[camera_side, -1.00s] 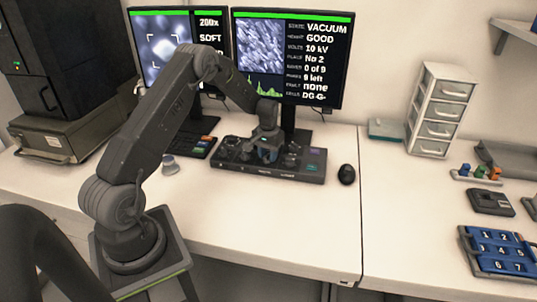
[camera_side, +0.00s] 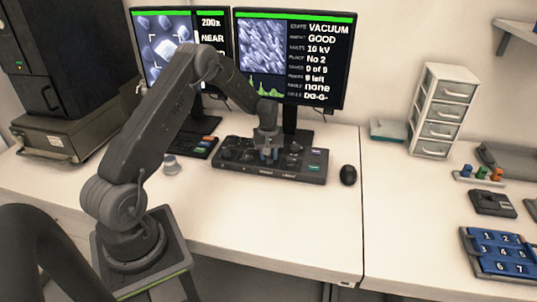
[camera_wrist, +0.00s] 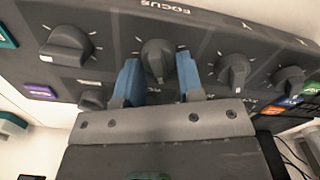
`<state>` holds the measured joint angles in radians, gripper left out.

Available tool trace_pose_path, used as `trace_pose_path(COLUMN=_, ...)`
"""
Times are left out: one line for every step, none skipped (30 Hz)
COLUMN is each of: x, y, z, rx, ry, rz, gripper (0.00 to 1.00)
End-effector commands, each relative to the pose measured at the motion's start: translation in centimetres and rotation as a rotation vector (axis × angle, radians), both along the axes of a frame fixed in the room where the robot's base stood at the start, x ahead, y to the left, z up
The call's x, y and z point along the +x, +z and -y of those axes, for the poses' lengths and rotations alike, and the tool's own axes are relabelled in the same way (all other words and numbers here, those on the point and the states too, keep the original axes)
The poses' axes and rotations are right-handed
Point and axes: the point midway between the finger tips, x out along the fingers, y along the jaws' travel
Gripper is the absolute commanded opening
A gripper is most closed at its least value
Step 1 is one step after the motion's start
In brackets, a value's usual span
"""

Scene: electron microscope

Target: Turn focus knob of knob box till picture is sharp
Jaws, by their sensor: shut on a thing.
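The dark knob box (camera_side: 240,169) lies on the desk in front of the monitors. In the wrist view the focus knob (camera_wrist: 158,52) sits under the FOCUS label, with my gripper's blue fingers on either side of it. My gripper (camera_side: 268,155) is shut on this knob; the contact faces are partly hidden. The left monitor (camera_side: 164,42) shows block-like shapes with fairly clear edges inside a frame, and the text reads 200x and NEAR. The right monitor (camera_side: 262,46) shows a textured grey picture and a green graph, with VACUUM and GOOD among its lines.
Other knobs (camera_wrist: 66,46) and (camera_wrist: 233,72) stand close on both sides of the focus knob. A black mouse (camera_side: 348,175) lies right of the box, a keyboard (camera_side: 200,146) to its left. The front desk is clear.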

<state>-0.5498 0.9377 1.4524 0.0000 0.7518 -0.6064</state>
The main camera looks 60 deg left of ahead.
Motion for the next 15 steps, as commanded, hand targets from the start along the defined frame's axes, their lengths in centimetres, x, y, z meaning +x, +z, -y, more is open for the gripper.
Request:
trace_pose_path(x=0.04, y=0.1, z=-0.01, rx=0.001, ry=0.007, rz=0.001, gripper=0.11)
trace_pose_path(x=0.04, y=0.1, z=-0.01, rx=0.001, ry=0.009, rz=0.001, gripper=0.11)
trace_pose_path(x=0.04, y=0.1, z=-0.01, rx=0.001, ry=0.012, rz=0.001, gripper=0.11)
trace_pose_path(x=0.04, y=0.1, z=-0.01, rx=0.001, ry=0.013, rz=0.001, gripper=0.11)
trace_pose_path(x=0.04, y=0.1, z=-0.01, rx=0.001, ry=0.014, rz=0.001, gripper=0.11)
trace_pose_path(x=0.04, y=0.1, z=-0.01, rx=0.001, ry=0.015, rz=0.001, gripper=0.11)
trace_pose_path(x=0.04, y=0.1, z=-0.01, rx=0.001, ry=0.015, rz=0.001, gripper=0.11)
trace_pose_path(x=0.04, y=0.1, z=-0.01, rx=0.001, ry=0.015, rz=0.001, gripper=0.11)
trace_pose_path(x=0.04, y=0.11, z=-0.01, rx=0.001, ry=0.015, rz=0.001, gripper=0.11)
trace_pose_path(x=0.04, y=0.11, z=0.0, rx=0.001, ry=0.015, rz=0.001, gripper=0.11)
trace_pose_path(x=0.04, y=0.11, z=0.0, rx=0.001, ry=0.015, rz=0.001, gripper=0.11)
trace_pose_path(x=0.04, y=0.11, z=0.0, rx=0.001, ry=0.014, rz=0.001, gripper=0.11)
trace_pose_path(x=0.04, y=0.11, z=0.0, rx=0.001, ry=0.014, rz=0.001, gripper=0.11)
trace_pose_path(x=0.04, y=0.11, z=0.0, rx=0.001, ry=0.014, rz=0.001, gripper=0.11)
trace_pose_path(x=0.04, y=0.11, z=0.0, rx=0.001, ry=0.014, rz=0.001, gripper=0.37)
